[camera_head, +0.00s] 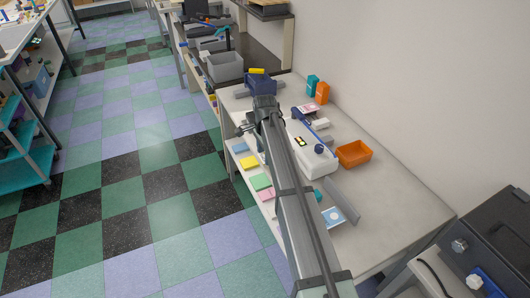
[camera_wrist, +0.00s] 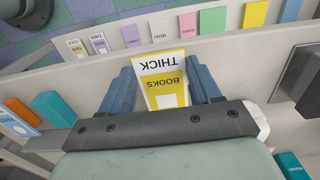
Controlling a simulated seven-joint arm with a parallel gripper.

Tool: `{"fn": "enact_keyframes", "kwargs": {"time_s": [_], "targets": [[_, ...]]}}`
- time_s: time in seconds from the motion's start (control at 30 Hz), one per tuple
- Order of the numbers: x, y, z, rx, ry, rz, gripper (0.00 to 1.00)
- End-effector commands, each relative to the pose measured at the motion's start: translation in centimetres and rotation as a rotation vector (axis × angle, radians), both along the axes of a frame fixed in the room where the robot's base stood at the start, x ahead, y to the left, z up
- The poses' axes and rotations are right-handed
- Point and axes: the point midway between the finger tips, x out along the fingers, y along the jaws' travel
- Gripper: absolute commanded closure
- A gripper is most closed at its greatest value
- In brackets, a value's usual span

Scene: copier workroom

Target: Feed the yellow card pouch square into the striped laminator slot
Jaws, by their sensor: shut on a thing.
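The yellow card pouch (camera_wrist: 165,85) shows in the wrist view between the two blue fingers of my gripper (camera_wrist: 165,92). Its printed words THICK and BOOKS appear upside down.
An orange tray (camera_head: 354,154) stands right of the white machine. Teal (camera_head: 312,84) and orange (camera_head: 323,92) holders stand by the wall. A blue-and-white card (camera_head: 334,216) lies near the table's front. Coloured sheets (camera_head: 261,181) lie on a lower shelf. The table's right part is clear.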

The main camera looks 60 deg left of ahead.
Motion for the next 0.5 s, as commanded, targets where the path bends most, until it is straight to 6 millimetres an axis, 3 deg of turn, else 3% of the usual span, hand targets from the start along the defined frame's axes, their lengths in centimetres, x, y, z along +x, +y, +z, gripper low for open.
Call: {"fn": "enact_keyframes", "kwargs": {"time_s": [0.5], "targets": [[1.4, 0.0, -0.1, 0.000, 0.000, 0.000, 0.66]]}}
